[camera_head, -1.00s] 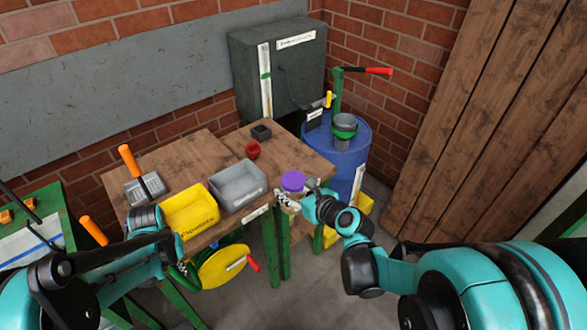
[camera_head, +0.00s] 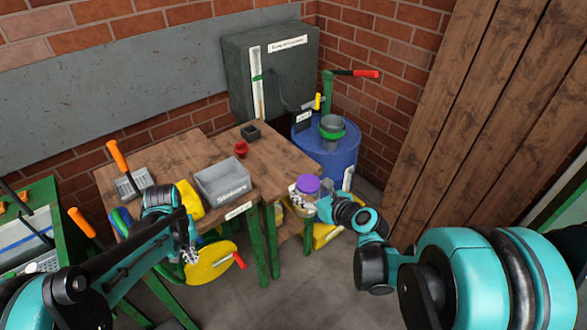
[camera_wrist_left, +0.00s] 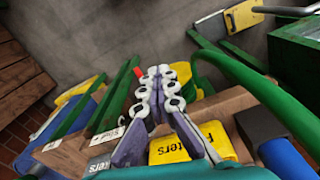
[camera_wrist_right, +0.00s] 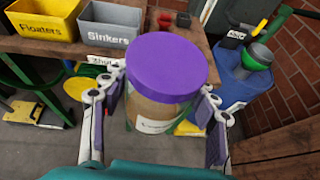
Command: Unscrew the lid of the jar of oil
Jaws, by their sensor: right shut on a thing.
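The jar of oil (camera_wrist_right: 158,112) has a tan body, a white label and a wide purple lid (camera_wrist_right: 167,65), which is on the jar. My right gripper (camera_wrist_right: 160,110) is shut on the jar's body, one finger on each side, and holds it roughly upright below the lid. In the head view the purple lid (camera_head: 307,184) shows beside the wooden table's front right corner, above my right gripper (camera_head: 303,203). My left gripper (camera_head: 190,255) is empty, in front of the table and well left of the jar. Its fingertips (camera_wrist_left: 160,75) are together in the left wrist view.
The wooden table (camera_head: 275,160) carries a grey bin (camera_head: 222,182) marked Sinkers, a yellow bin (camera_head: 189,200), a red cup (camera_head: 241,149) and a dark box (camera_head: 251,132). A blue barrel (camera_head: 325,160) stands behind the jar. Open floor lies between my arms.

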